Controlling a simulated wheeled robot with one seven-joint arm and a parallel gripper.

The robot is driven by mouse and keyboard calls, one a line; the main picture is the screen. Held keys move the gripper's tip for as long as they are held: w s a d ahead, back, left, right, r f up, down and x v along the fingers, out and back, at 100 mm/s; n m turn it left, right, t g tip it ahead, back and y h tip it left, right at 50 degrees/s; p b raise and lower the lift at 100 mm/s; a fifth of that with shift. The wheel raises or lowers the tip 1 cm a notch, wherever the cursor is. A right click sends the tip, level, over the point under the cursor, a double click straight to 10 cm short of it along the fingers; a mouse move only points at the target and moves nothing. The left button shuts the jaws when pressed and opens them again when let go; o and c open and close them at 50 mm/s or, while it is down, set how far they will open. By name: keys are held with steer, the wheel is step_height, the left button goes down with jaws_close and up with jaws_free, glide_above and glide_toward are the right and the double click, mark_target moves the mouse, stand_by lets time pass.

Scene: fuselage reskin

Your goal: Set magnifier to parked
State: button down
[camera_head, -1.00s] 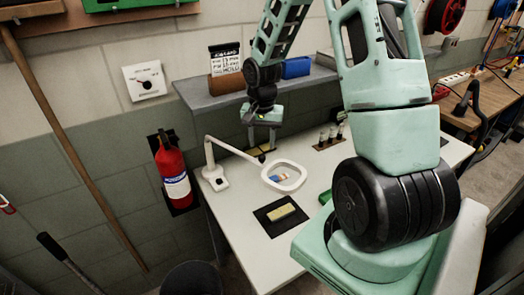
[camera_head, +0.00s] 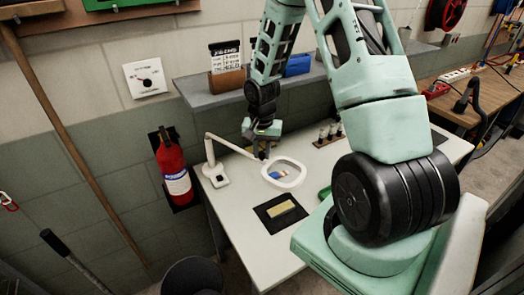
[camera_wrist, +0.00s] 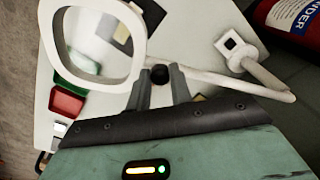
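The magnifier has a white base (camera_head: 215,177), a thin white arm (camera_head: 232,146) and a white-framed lens head (camera_head: 284,173) over the worktable. In the wrist view its lens frame (camera_wrist: 138,47) fills the upper left, and its base (camera_wrist: 236,50) is at the upper right. A small black knob (camera_wrist: 160,75) sits at the joint between arm and lens frame. My gripper (camera_head: 262,154) points down at this joint. In the wrist view the fingers (camera_wrist: 160,84) are close together, one on each side of the knob, with little gap; they look closed on it.
A dark mat (camera_head: 265,216) with a yellowish block (camera_head: 281,209) lies in front of the lens head. A rack of small bottles (camera_head: 328,136) stands behind, near the shelf (camera_head: 205,93). A red fire extinguisher (camera_head: 173,172) hangs on the wall at left.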

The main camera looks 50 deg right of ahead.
steer(key=w+d+n+p, duration=0.1)
steer(key=d+n, duration=0.2)
steer(key=d, duration=0.4)
steer(key=shift+w+p, duration=0.4)
steer(key=c, duration=1.3)
jaws_free()
steer(key=shift+o, duration=0.2)
steer(key=shift+a, duration=0.1)
